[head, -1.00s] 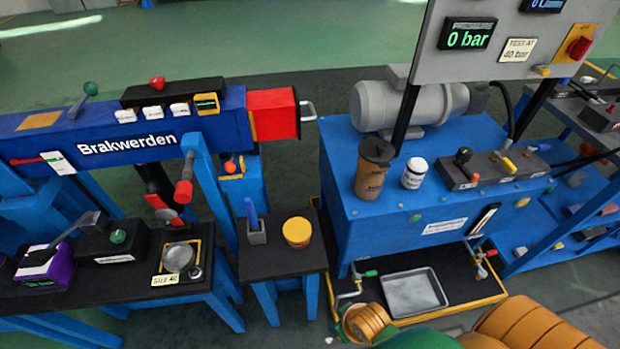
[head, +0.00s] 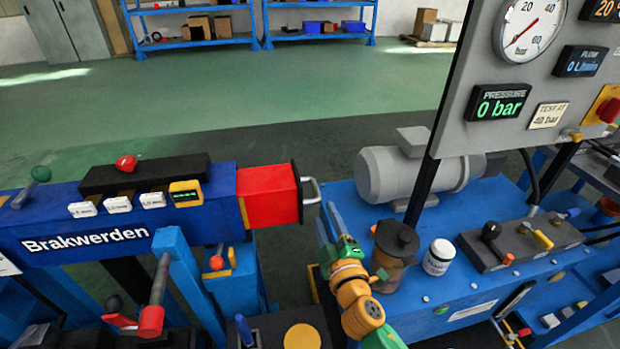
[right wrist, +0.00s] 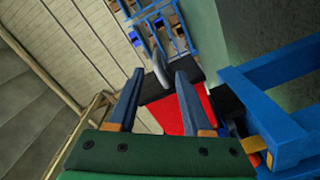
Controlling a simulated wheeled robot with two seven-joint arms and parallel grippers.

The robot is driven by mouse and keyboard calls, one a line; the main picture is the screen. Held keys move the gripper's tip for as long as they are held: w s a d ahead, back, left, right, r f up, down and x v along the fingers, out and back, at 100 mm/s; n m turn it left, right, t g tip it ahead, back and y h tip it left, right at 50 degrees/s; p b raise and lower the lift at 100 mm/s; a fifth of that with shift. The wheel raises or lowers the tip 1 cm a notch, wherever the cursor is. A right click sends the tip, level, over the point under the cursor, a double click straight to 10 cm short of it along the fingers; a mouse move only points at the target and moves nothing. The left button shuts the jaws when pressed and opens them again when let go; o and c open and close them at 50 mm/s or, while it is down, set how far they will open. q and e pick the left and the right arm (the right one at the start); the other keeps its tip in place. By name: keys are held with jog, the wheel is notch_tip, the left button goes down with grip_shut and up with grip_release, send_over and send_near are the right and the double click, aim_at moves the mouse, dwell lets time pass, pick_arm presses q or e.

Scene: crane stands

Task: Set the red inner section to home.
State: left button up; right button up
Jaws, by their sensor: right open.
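The red inner section (head: 268,196) sticks out of the right end of the blue boom (head: 100,225) marked "Brakwerden". Its black end plate carries a grey metal handle (head: 311,190). My right gripper (head: 328,218) is beside and slightly below the handle, to its right, with its fingers pointing up. In the right wrist view the gripper (right wrist: 155,80) is open, its fingers apart. The handle (right wrist: 161,72) shows between and beyond the fingertips there, with the red section (right wrist: 188,108) partly behind the right finger. I cannot tell whether a finger touches the handle. My left gripper is not in view.
A blue power unit (head: 440,270) with a grey motor (head: 410,172), a brown jug (head: 394,252) and a white jar (head: 438,257) stands close right of my right arm. The gauge panel (head: 478,75) rises behind. Green floor beyond the boom is clear.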

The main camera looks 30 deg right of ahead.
aim_at(317, 195)
jog(key=x, duration=0.9)
jog(key=shift+s, duration=0.1)
jog(key=shift+w+d+r+b, duration=0.2)
jog(key=shift+w+b, duration=0.15)
jog(key=shift+w, duration=0.3)
grip_shut()
